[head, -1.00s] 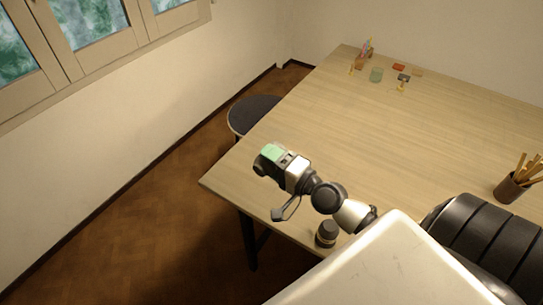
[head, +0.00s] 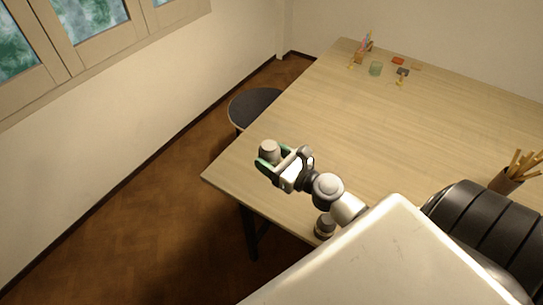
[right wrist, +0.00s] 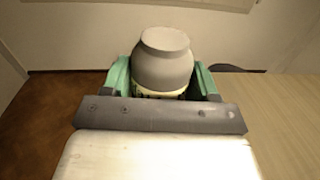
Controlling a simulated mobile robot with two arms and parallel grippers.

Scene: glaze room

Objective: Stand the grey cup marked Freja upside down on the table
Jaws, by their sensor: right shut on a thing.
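The grey cup (head: 269,147) is held in my right gripper (head: 269,158) above the table (head: 370,135), near its left corner. In the right wrist view the cup (right wrist: 163,62) sits between the green fingers of the gripper (right wrist: 162,82). A narrower, closed flat end, which looks like its foot, faces up. A pale band with dark marks shows low on it, partly hidden by the gripper; I cannot read the name. The lower end of the cup is hidden. My left gripper is not in view.
A dark round stool (head: 252,106) stands at the table's left edge. A holder with sticks (head: 508,180) is at the right. A green glass (head: 375,69) and small items are at the far end. The table's middle is clear.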

